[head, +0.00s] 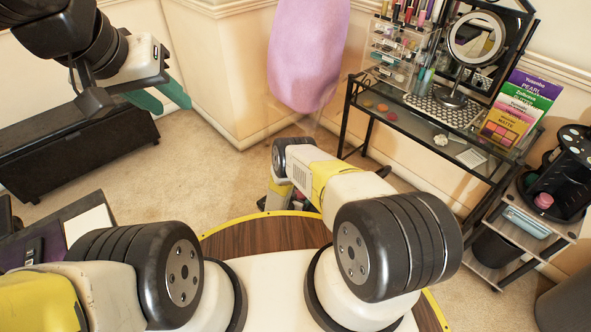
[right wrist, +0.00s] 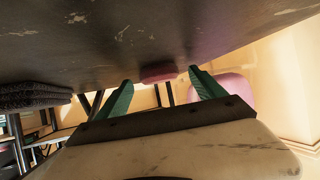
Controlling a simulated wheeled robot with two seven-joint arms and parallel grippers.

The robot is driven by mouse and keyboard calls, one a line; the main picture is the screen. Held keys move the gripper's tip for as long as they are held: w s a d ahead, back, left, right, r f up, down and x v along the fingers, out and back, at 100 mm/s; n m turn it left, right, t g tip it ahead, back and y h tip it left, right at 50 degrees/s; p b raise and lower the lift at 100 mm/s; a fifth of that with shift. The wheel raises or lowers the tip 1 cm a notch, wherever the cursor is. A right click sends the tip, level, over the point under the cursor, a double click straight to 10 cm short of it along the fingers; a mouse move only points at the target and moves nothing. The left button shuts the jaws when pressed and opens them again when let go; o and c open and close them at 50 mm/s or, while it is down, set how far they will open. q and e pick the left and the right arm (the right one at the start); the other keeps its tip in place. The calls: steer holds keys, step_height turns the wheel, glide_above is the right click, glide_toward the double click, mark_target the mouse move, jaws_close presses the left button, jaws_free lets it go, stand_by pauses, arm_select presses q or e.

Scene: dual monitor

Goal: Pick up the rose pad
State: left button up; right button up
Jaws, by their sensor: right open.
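A small rose-pink pad (right wrist: 158,75) shows in the right wrist view at the edge of a dark, speckled surface (right wrist: 150,35). My right gripper (right wrist: 160,78) is open, its two green fingers on either side of the pad in the picture. The pad looks beyond the fingertips; I cannot tell the exact gap. In the head view several small round pads lie on the glass desk (head: 425,105), a reddish one (head: 367,103) at its left; I cannot tell whether it is the same pad. My right fingers are hidden there. My left gripper (head: 160,98) is open and empty, upper left.
A round mirror (head: 476,38), a clear drawer organiser (head: 392,50) and colourful palettes (head: 520,105) stand on the desk. A pink rounded object (head: 305,55) is at top centre. A dark bench (head: 75,145) is at left. Carpet between is clear.

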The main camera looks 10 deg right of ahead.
steer(key=shift+w+d+f, duration=0.1)
steer(key=shift+w+d, duration=0.05)
steer(key=shift+w, duration=0.1)
steer(key=c, duration=1.4)
steer(key=shift+c, duration=0.2)
